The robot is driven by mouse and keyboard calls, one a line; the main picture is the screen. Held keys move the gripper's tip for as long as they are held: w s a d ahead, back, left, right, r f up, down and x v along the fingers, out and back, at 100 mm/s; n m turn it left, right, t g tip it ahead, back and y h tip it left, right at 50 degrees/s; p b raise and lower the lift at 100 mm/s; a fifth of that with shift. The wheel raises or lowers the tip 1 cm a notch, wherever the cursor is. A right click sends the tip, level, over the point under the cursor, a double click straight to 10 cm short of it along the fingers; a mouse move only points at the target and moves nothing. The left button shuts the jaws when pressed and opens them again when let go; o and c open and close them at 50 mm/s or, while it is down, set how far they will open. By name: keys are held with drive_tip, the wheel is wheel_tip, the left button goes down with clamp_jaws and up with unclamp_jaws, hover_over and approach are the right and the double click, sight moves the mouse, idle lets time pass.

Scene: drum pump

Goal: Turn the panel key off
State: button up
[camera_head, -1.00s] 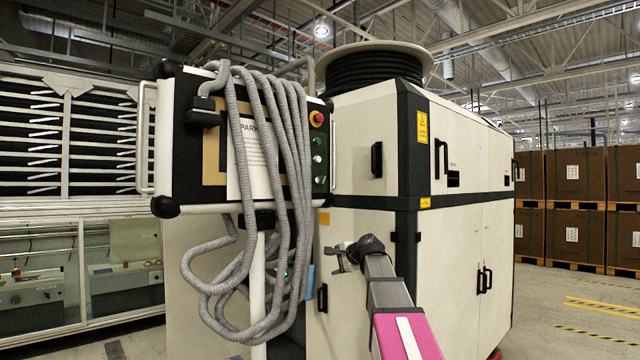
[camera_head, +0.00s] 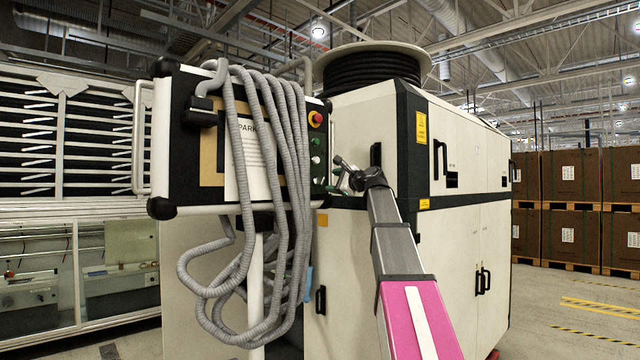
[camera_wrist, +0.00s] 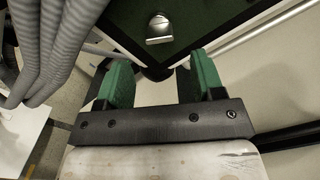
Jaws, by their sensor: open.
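The control panel (camera_head: 180,150) is a dark box with white edges on a post, left of centre. The silver panel key (camera_wrist: 159,28) shows at the top of the wrist view, on the panel's dark green face near its lower corner. In the head view it lies around the bottom of the button column, too small to read its turn. My gripper (camera_head: 336,178) is beside the panel's lower right edge. In the wrist view its green fingers (camera_wrist: 160,70) are apart with nothing between them. The key is ahead of the fingertips, apart from them.
Grey hoses (camera_head: 240,240) hang over the panel front, left of the key; they also fill the wrist view's left side (camera_wrist: 45,50). A red emergency button (camera_head: 316,119) and several other buttons sit above the key. The cream machine cabinet (camera_head: 350,240) stands close on the right.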

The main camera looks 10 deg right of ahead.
sight(320, 181)
drive_tip(key=x, duration=0.7)
drive_tip(key=shift+w+a, duration=0.25)
drive_tip(key=shift+w, duration=0.1)
drive_tip(key=c, duration=0.9)
